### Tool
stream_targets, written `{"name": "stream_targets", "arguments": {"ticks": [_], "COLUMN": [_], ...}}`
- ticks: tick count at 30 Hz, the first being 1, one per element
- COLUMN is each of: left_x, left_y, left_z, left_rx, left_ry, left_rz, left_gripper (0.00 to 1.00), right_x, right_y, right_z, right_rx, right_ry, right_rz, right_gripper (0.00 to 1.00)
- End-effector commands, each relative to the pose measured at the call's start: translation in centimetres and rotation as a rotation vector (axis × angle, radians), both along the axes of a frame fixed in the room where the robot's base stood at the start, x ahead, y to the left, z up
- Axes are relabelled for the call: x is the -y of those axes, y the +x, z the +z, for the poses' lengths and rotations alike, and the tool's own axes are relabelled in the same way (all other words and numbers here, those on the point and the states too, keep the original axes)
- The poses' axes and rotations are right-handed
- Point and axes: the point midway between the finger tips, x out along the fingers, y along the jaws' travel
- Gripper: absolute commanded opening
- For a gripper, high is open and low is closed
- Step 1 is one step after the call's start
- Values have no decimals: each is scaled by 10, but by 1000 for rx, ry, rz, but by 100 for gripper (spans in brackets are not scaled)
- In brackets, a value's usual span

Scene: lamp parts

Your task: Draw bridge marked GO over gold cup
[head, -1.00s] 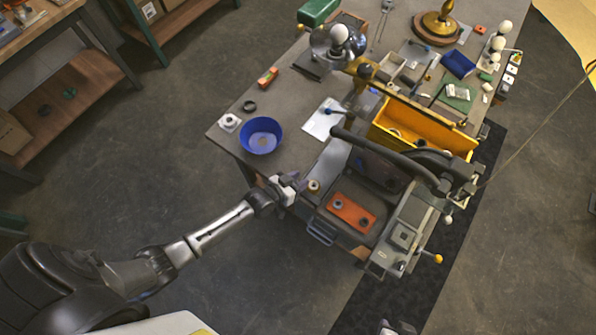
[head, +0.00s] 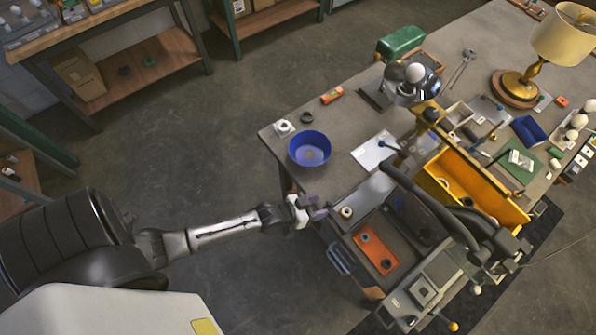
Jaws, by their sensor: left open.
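My left gripper (head: 312,210) is open and looks empty. It is at the near left edge of the workbench, just left of a small pale ring-shaped part (head: 346,212). An orange plate (head: 375,250) with two dark round pieces lies to its lower right. I cannot make out a GO mark on any part, so I cannot tell which one is the bridge. A gold-coloured bar (head: 462,147) runs along the yellow bin, with a dark knob near its far end. I cannot pick out the gold cup with certainty. My right gripper is not in view.
A blue bowl (head: 310,150) stands above my left gripper. A yellow bin (head: 492,200) and thick dark curved tubes (head: 430,205) fill the right middle. A brass lamp with a cream shade (head: 563,38) stands at the back right.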

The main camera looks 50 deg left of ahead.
Motion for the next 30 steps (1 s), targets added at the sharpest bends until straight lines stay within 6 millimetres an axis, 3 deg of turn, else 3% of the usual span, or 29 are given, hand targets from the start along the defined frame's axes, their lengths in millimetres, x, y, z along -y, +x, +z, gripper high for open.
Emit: {"name": "stream_targets", "arguments": {"ticks": [6,12,30], "left_x": [-12,-19,-22], "left_y": [-36,-55,-63], "left_z": [14,23,27], "left_rx": [-2,-1,0], "left_ry": [0,0,-1], "left_rz": [0,0,0], "left_gripper": [52,52,52], "right_x": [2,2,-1], "right_y": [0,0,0], "right_z": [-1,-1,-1], "right_rx": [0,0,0], "right_ry": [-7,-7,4], "right_rz": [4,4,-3], "right_gripper": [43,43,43]}}
